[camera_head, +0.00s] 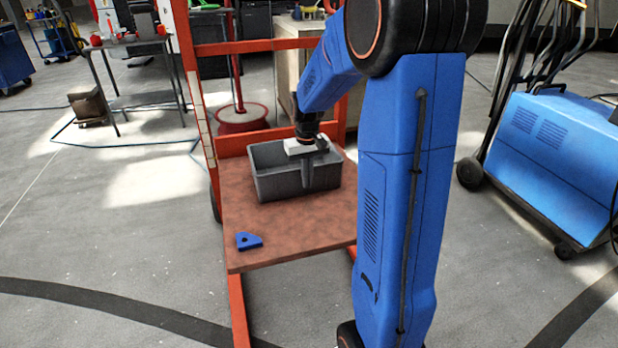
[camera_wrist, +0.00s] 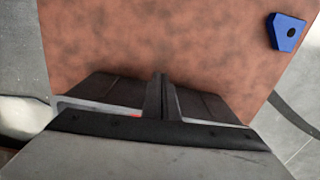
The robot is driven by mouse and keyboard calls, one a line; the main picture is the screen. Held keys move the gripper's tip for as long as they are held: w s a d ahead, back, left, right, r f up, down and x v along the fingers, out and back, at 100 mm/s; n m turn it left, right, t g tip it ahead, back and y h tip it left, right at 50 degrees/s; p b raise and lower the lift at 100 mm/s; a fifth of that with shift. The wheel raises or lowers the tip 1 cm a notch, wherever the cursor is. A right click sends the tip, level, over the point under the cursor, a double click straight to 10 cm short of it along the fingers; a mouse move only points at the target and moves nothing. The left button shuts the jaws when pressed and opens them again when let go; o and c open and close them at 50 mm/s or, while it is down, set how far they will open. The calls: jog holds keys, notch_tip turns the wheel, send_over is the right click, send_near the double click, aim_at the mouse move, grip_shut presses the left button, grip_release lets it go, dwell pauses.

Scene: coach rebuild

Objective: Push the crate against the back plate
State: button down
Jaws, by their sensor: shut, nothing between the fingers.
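The crate (camera_head: 273,183) is a grey open-topped box, upright on the brown board (camera_head: 290,236) of an orange-red cart. The back plate (camera_head: 233,143) is the low orange-red strip standing at the board's far edge, behind the crate. The crate hides much of it, so I cannot tell whether they touch. My gripper (camera_head: 306,184) is shut and empty, pointing down at the crate's near wall. Its fingers appear outside that wall; contact is unclear. In the wrist view my gripper (camera_wrist: 161,92) points over the bare board (camera_wrist: 150,40).
A blue bracket (camera_head: 249,241) lies on the board's near left; it also shows in the wrist view (camera_wrist: 286,31). Orange-red cart posts (camera_head: 187,75) rise behind the board. A blue wheeled machine (camera_head: 560,150) stands at right. The board's near part is otherwise clear.

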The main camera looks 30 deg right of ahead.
jog(key=shift+w+d, duration=0.2)
jog(key=shift+w, duration=0.8)
jog(key=w+d, duration=0.1)
jog(key=w, duration=0.7)
jog(key=w+d, duration=0.1)
jog(key=w, duration=0.3)
jog(key=shift+d, duration=0.3)
jog(key=shift+s, duration=0.1)
